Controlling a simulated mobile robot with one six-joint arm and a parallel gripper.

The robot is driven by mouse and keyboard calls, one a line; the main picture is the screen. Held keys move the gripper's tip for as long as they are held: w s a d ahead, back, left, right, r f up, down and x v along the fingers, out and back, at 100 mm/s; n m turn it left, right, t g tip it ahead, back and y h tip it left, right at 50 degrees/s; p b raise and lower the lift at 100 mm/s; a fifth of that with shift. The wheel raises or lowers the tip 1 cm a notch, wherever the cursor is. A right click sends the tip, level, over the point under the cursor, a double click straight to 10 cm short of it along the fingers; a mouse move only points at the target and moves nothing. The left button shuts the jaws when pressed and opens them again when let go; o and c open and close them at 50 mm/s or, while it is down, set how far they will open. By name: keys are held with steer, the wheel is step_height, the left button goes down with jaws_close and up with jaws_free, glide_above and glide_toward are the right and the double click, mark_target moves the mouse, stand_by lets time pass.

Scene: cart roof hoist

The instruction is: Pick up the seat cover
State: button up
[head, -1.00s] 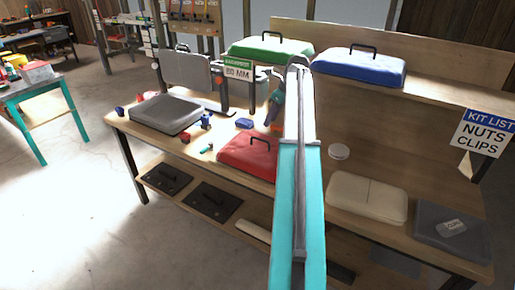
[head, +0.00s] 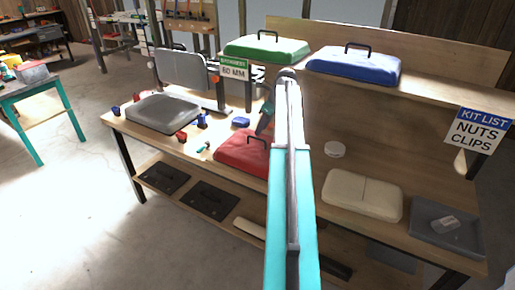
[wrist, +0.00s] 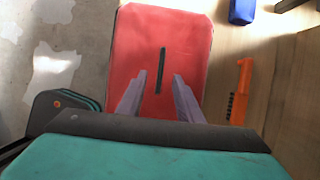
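A red padded cover (head: 238,155) with a black bar handle lies on the workbench, partly hidden behind my arm. Green (head: 262,50) and blue (head: 352,67) covers with similar handles sit on the raised shelf. The pictures do not label which one is the seat cover. In the wrist view the red cover (wrist: 190,35) fills the middle, with its black handle (wrist: 162,70) upright in the picture. My gripper (wrist: 159,77) is open over it, one finger on each side of the handle in the picture. It appears empty; the remaining height is unclear.
A grey pad (head: 163,112) and small red and blue parts lie on the bench's left. A cream cushion (head: 360,195) and a grey tray (head: 450,232) lie right of my arm. An orange part (wrist: 240,90) lies beside the red cover in the wrist view.

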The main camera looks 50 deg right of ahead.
mark_target(257, 138)
steer(key=shift+x, duration=1.3)
steer(key=shift+f, duration=0.1)
steer(key=shift+p+x, duration=1.15)
steer(key=shift+x, duration=1.4)
steer(key=shift+d, duration=0.1)
jaws_close()
